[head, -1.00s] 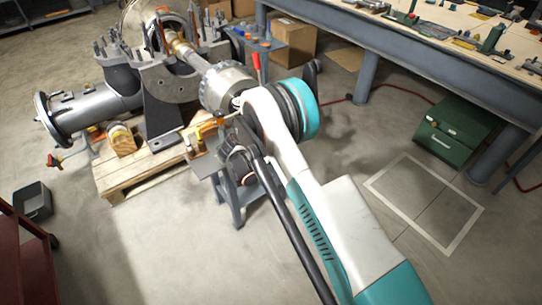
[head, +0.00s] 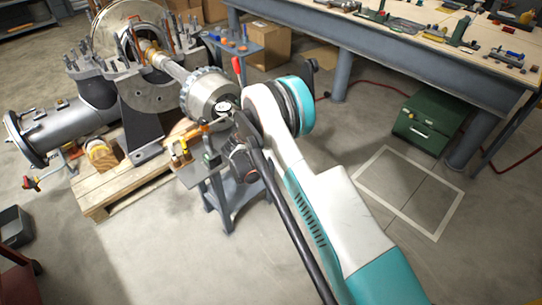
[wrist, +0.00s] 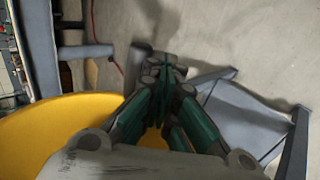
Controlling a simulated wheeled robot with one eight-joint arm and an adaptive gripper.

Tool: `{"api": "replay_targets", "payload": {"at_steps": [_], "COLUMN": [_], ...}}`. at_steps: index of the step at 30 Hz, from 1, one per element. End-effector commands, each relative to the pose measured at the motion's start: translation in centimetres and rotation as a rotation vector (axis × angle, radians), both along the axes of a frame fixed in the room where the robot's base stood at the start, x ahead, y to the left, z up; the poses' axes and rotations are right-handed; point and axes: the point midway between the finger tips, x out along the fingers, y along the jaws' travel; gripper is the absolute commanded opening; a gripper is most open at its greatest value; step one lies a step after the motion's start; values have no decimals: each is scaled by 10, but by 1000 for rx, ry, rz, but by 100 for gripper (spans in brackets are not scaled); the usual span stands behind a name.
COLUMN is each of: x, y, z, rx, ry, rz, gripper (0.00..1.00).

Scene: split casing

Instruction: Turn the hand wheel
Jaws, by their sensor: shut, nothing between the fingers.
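I cannot surely pick out the hand wheel in either view. The machine's shaft ends in a silver toothed coupling (head: 210,96) in the head view, left of my arm's bend. My gripper (wrist: 164,72) shows in the wrist view with its dark green fingers together and nothing between them. Bare floor lies beyond the fingertips. A large curved yellow surface (wrist: 62,128) fills the lower left of the wrist view, beside and partly behind the fingers; I cannot tell what it is. In the head view I cannot make out the fingers.
A workbench (head: 400,52) with tools spans the back right. A green box (head: 430,124) stands under it. The machine rests on a wooden pallet (head: 110,190). A small grey stand (head: 222,188) is close to my arm.

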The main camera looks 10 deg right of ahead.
Motion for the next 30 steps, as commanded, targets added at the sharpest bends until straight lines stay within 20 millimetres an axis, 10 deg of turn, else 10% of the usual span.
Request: {"api": "replay_targets", "payload": {"at_steps": [30], "x": [6], "y": [-9], "z": [4], "rx": [-1], "ry": [0], "rz": [-1], "gripper": [0]}}
